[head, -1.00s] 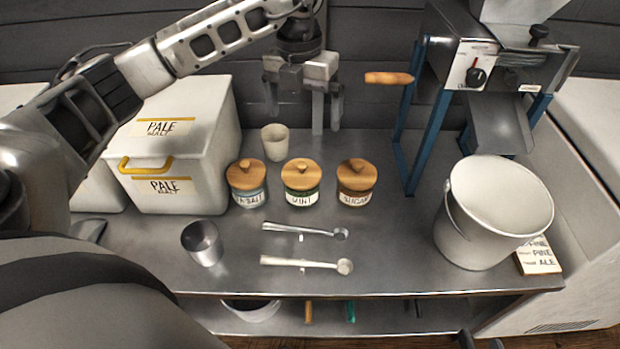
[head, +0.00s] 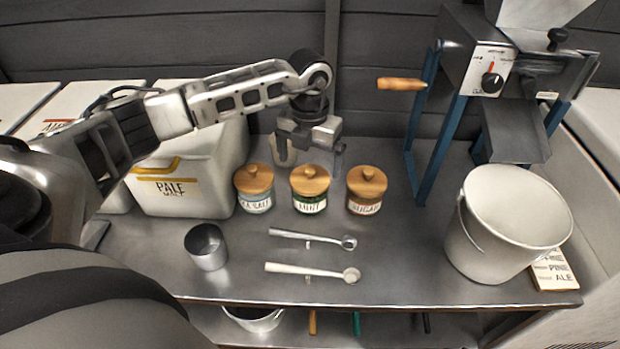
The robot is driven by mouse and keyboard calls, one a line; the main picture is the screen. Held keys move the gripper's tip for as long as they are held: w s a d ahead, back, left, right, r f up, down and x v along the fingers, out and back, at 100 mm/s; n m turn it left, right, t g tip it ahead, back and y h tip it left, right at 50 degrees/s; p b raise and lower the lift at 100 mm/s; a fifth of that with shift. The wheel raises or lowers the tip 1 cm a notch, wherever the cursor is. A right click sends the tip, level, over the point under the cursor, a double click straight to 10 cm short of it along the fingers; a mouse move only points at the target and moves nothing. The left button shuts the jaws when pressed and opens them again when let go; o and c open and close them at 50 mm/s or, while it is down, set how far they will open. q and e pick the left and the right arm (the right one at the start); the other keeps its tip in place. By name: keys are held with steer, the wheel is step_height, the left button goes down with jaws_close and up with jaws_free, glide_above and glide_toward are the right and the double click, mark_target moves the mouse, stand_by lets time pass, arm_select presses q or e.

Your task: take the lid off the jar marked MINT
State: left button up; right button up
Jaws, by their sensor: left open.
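The jar marked MINT (head: 309,205) stands on the steel bench, the middle one of three jars in a row. Its round wooden lid (head: 310,181) with a knob is on it. My left gripper (head: 312,150) is open and empty, above and behind the MINT jar as seen in the head view, apart from its lid. Its fingers are partly hidden and hard to make out. My right gripper is not in view.
A jar marked SEA SALT (head: 254,204) is on the left and one marked SUGAR (head: 365,206) on the right, both lidded and close by. Two scoops (head: 310,271), a metal cup (head: 206,247) and a white bucket (head: 515,220) stand around.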

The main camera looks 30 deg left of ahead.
mark_target(310, 169)
arm_select(q)
step_height(310, 169, down, 4)
steer(key=shift+w+r, duration=0.15)
steer(key=shift+r, duration=0.05)
steer(key=c, duration=0.9)
steer(key=shift+r, duration=0.2)
